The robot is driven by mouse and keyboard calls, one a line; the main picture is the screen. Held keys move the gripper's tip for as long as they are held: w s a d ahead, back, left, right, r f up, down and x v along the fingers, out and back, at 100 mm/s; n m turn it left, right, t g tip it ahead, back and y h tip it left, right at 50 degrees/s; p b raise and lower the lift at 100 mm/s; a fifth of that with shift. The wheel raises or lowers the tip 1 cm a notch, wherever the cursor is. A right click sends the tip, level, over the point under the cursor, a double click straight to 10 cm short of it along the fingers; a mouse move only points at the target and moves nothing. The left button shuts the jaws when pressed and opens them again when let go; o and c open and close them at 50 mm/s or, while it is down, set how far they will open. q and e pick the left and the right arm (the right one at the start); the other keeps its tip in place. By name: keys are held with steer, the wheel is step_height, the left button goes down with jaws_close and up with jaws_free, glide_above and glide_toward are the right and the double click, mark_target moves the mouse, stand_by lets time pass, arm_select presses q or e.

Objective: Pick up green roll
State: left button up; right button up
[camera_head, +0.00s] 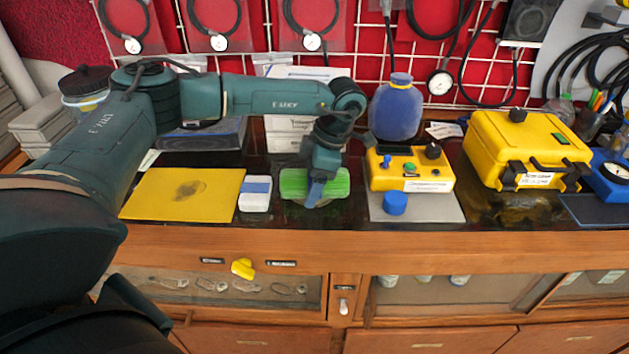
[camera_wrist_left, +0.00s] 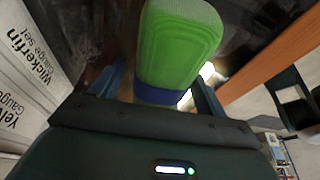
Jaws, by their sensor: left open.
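The green roll (camera_head: 333,183) lies on the dark bench top, near its front edge, with a blue band around its middle. My left gripper (camera_head: 314,192) is over the roll, pointing down at its middle. In the left wrist view the roll (camera_wrist_left: 180,45) reaches in between the two fingers of the left gripper (camera_wrist_left: 160,88), with the blue band close to the palm. The fingers stand apart on either side of it. Whether either finger touches the roll cannot be told. My right gripper is not in view.
A white and blue block (camera_head: 255,194) and a yellow mat (camera_head: 180,195) lie left of the roll. A yellow control box (camera_head: 409,168) on a grey mat stands to its right, with a blue vase (camera_head: 397,106) behind. White boxes (camera_head: 290,124) stand behind the gripper.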

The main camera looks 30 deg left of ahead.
arm_select(q)
steer(key=shift+c, duration=0.5)
steer(key=c, duration=1)
steer(key=shift+c, duration=0.3)
steer(key=shift+r, duration=0.1)
